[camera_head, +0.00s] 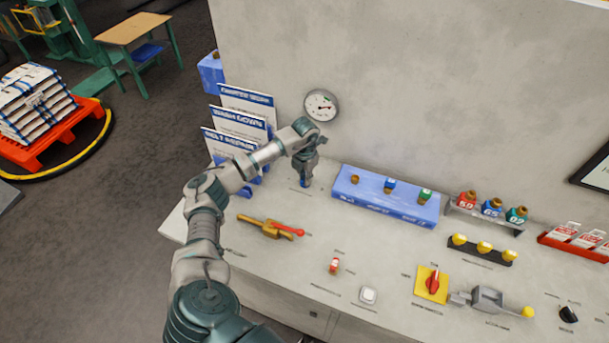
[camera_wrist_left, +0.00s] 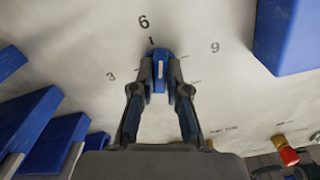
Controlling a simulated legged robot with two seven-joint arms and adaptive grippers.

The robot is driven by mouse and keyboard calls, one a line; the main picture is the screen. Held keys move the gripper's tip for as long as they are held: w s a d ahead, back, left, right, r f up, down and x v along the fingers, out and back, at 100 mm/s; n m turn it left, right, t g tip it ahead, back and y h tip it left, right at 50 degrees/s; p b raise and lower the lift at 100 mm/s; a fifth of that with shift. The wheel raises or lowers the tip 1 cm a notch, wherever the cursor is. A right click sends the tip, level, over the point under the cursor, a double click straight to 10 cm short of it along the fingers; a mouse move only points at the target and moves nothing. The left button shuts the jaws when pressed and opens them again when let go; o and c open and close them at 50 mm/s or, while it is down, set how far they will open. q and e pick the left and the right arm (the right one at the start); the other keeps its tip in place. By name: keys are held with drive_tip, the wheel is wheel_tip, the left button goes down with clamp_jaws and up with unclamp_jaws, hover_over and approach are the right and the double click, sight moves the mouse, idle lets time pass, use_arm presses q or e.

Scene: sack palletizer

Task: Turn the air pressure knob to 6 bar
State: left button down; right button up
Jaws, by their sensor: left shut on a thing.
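The air pressure knob (camera_wrist_left: 160,70) is blue with a white mark, on the panel top among the printed numbers 3, 6 and 9. Its white mark points roughly toward the 6 tick in the left wrist view. My left gripper (camera_wrist_left: 160,85) is shut on the knob, one finger on each side. In the head view my left gripper (camera_head: 306,178) reaches down to the panel beside the wall, and mostly hides the knob. A round pressure gauge (camera_head: 321,105) hangs on the wall just above; its scale is too small to read. My right gripper is not in view.
A blue block (camera_head: 385,196) with several small fittings stands right of the gripper. White cards in blue holders (camera_head: 240,140) stand to the left. A red-and-yellow switch (camera_head: 432,284) sits nearer the front edge.

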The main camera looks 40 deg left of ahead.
use_arm(q)
drive_tip(key=shift+w+a+r+n+p, duration=0.1)
drive_tip(key=shift+n+p, duration=0.35)
drive_tip(key=shift+n, duration=0.55)
drive_tip(key=shift+r+n+p, duration=0.1)
drive_tip(key=shift+n+p, duration=0.35)
drive_tip(key=shift+n, duration=0.55)
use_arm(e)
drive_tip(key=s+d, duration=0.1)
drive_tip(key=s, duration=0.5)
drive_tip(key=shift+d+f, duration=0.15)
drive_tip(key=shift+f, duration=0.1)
use_arm(q)
drive_tip(key=c, duration=1.2)
unclamp_jaws()
drive_tip(key=shift+f, duration=0.15)
drive_tip(key=shift+o, duration=0.2)
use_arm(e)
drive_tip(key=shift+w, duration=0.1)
use_arm(q)
wheel_tip(320, 180, up, 12)
drive_tip(key=shift+a+f, duration=0.1)
